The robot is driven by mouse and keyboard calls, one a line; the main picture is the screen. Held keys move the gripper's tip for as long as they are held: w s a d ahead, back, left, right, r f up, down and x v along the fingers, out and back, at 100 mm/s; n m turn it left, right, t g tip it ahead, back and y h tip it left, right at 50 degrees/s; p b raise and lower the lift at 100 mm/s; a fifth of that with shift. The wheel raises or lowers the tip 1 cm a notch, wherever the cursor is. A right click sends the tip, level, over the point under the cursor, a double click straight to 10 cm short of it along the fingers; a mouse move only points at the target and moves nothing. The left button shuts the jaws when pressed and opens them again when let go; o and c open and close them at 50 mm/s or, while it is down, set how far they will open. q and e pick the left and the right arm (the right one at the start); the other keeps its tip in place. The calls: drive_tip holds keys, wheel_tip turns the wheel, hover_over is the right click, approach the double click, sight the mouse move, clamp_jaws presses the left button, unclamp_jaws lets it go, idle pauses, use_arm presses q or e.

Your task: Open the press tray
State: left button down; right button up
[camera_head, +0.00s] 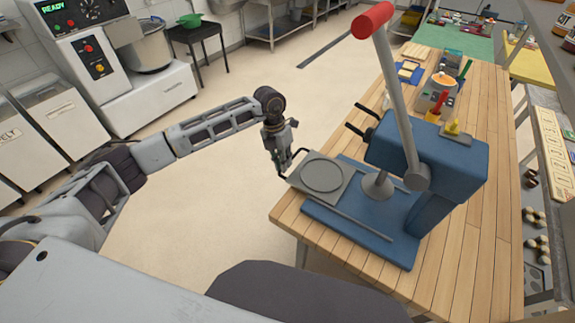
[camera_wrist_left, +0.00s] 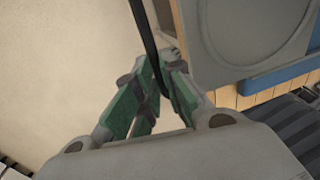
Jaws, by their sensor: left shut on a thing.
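The blue press (camera_head: 425,160) stands on the wooden table, with a long grey lever (camera_head: 392,90) ending in a red grip. The grey press tray (camera_head: 322,174) with a round recess sticks out of the press toward the left, past the table edge. Its thin dark handle (camera_head: 298,152) is at its left end. My left gripper (camera_head: 284,166) is at that handle. In the left wrist view the green fingers (camera_wrist_left: 155,95) are shut around the dark handle bar (camera_wrist_left: 151,45), and the tray (camera_wrist_left: 225,45) shows at the top right. My right gripper is not in view.
The wooden table (camera_head: 480,240) carries containers and tools behind the press. A mixer (camera_head: 145,45) stands by the far wall at left. Open floor (camera_head: 225,195) lies left of the table. Shelves (camera_head: 550,190) line the right side.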

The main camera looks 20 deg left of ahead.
use_arm(q)
drive_tip(key=c, duration=1.5)
unclamp_jaws()
drive_tip(key=shift+w+a+r, duration=0.1)
drive_tip(key=shift+a+r, duration=0.25)
drive_tip(key=shift+r, duration=1.65)
drive_tip(key=shift+w+a+r, duration=0.15)
drive_tip(key=shift+a+r, duration=0.25)
drive_tip(key=shift+r, duration=1.55)
drive_tip(key=shift+w+a+r, duration=0.1)
drive_tip(key=shift+a+r, duration=0.25)
drive_tip(key=shift+r, duration=1.65)
